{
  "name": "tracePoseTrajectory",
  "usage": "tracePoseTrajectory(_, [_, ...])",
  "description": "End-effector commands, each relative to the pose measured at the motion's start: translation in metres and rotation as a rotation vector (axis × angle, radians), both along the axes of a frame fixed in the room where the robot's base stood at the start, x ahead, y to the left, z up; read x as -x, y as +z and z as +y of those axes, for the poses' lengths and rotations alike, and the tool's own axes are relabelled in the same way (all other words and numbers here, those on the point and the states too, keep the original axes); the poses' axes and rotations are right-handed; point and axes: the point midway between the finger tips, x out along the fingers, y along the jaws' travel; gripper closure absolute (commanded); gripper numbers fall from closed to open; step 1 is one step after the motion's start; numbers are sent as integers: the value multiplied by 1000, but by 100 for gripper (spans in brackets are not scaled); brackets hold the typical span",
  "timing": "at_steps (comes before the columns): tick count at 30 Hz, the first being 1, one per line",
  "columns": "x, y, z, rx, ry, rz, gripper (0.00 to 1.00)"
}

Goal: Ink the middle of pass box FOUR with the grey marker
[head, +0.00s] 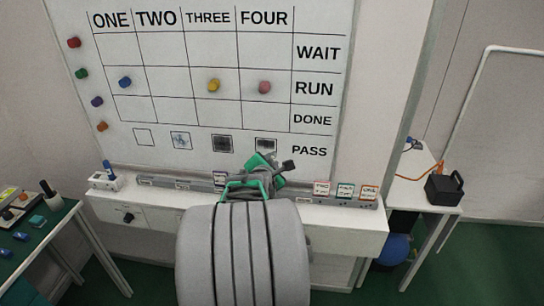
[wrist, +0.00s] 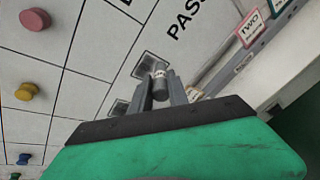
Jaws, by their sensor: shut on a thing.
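Pass box FOUR (head: 266,142) is the rightmost square in the PASS row of the whiteboard. It looks grey-shaded inside, and my gripper hides its lower part. In the wrist view box FOUR (wrist: 147,60) lies just beyond the fingertips. My gripper (wrist: 162,88) is shut on the grey marker (wrist: 160,84), a short grey cylinder with a pale band. The marker's far end overlaps the box's lower right part in the wrist view; I cannot tell whether it touches the board. In the head view my gripper (head: 264,166) is at the board's lower edge.
Box THREE (head: 222,143) is dark, box TWO (head: 181,140) partly marked, box ONE (head: 144,137) blank. A ledge (head: 160,184) with labelled cards runs below the board. Round magnets, such as the pink one (head: 264,87), sit on the board above. A side table (head: 430,203) stands right.

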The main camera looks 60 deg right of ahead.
Motion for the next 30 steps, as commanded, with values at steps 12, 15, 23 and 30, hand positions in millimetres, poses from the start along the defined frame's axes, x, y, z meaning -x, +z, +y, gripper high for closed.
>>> tracePoseTrajectory(12, [6,1,14,0,0,-1,100])
tracePoseTrajectory(15, [7,1,19,0,1,0,100])
tracePoseTrajectory(23, [17,1,40,-1,1,-1,100])
tracePoseTrajectory(30, [17,0,41,0,0,-1,100])
